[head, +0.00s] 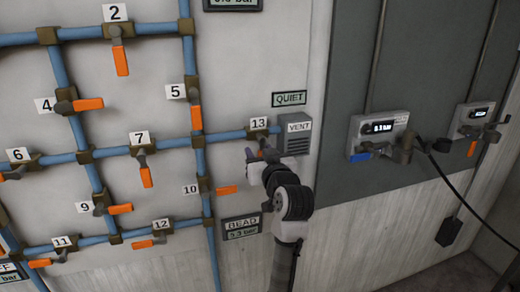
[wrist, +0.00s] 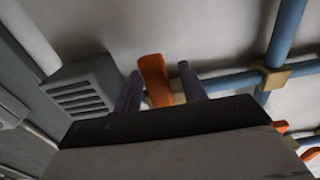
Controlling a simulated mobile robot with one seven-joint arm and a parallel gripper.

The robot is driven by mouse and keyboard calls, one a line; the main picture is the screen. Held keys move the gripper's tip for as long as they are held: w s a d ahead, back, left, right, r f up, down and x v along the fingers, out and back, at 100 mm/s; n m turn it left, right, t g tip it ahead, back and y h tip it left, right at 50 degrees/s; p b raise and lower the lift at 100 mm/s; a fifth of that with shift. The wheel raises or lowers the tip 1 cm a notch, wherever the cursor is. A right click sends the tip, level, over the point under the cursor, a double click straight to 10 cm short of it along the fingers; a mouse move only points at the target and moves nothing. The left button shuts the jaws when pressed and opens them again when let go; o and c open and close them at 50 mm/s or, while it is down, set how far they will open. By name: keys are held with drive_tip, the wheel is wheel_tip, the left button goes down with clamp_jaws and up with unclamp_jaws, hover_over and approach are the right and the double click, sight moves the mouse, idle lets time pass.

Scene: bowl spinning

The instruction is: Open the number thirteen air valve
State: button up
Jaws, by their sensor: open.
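The number thirteen air valve (head: 262,133) sits on the blue pipe under its white "13" label (head: 258,123), just left of the VENT box. My gripper (head: 258,154) is at this valve and hides most of its handle in the head view. In the wrist view, the orange handle (wrist: 154,82) stands between the two purple fingers of my gripper (wrist: 159,72). The fingers are open, one on each side of the handle, with the left finger closer to it. Whether either finger touches it cannot be told.
The grey VENT box (head: 297,134) is close to the right of my gripper and also shows in the wrist view (wrist: 84,92). Valve 10's orange handle (head: 226,190) is below left. A QUIET sign (head: 289,99) is above. Wall-mounted gauges (head: 380,128) stand farther right.

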drive_tip(key=shift+w+a, duration=0.1)
drive_tip(key=shift+w, duration=0.1)
clamp_jaws()
drive_tip(key=shift+a, duration=0.1)
idle(0.4)
drive_tip(key=shift+s+a+r+m+p, duration=0.1)
drive_tip(key=shift+a+m+p, duration=0.2)
drive_tip(key=shift+m+p, duration=0.45)
drive_tip(key=shift+s+a+r+m+p, duration=0.15)
drive_tip(key=shift+a+m+p, duration=0.15)
drive_tip(key=shift+m, duration=0.9)
drive_tip(key=shift+s+a+r+m+p, duration=0.1)
drive_tip(key=shift+a+m+p, duration=0.2)
drive_tip(key=shift+m+p, duration=0.45)
drive_tip(key=shift+m, duration=0.3)
